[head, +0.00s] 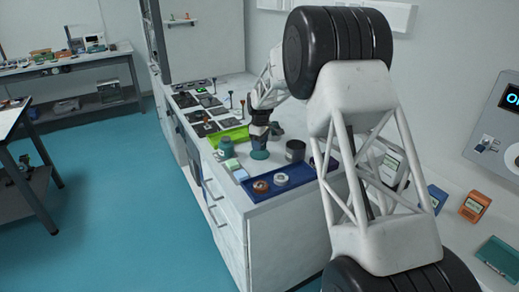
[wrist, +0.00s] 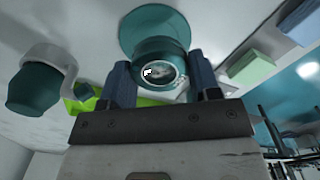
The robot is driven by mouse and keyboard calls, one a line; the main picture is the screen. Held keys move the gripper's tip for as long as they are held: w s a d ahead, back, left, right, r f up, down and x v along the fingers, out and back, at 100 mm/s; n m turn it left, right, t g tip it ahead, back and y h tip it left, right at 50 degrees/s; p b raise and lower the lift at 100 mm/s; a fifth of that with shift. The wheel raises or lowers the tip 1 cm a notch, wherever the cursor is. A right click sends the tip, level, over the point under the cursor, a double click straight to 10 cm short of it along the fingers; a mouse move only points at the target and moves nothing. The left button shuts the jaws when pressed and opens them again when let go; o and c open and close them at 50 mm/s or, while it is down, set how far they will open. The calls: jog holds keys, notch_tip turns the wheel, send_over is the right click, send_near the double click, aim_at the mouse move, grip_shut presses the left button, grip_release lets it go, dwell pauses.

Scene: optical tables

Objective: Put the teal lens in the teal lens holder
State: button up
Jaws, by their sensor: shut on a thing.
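My gripper (wrist: 163,80) is shut on a teal round piece with a glassy face, which looks like the teal lens (wrist: 160,71). In the wrist view it sits between the two fingertips. A wider teal disc, likely the base of the teal lens holder (wrist: 135,30), shows directly beyond it. I cannot tell whether the lens is seated in the holder or only lined up with it. In the head view my gripper (head: 259,133) points down at the teal flared base (head: 260,155) on the white counter. The lens is hidden there.
A blue tray (head: 310,173) with an orange-brown ring and a pale ring lies in front. A dark cup (head: 295,150) stands right of my gripper.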

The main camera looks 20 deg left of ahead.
aim_at(260, 154)
jog(key=shift+w, duration=0.1)
jog(key=shift+w+a, duration=0.15)
jog(key=shift+w, duration=0.05)
jog(key=shift+w+f, duration=0.1)
jog(key=shift+f, duration=1.65)
jog(key=shift+f, duration=0.2)
jog(key=o, duration=0.9)
jog(key=shift+o, duration=0.2)
jog(key=shift+r, duration=0.15)
jog(key=shift+r, duration=6)
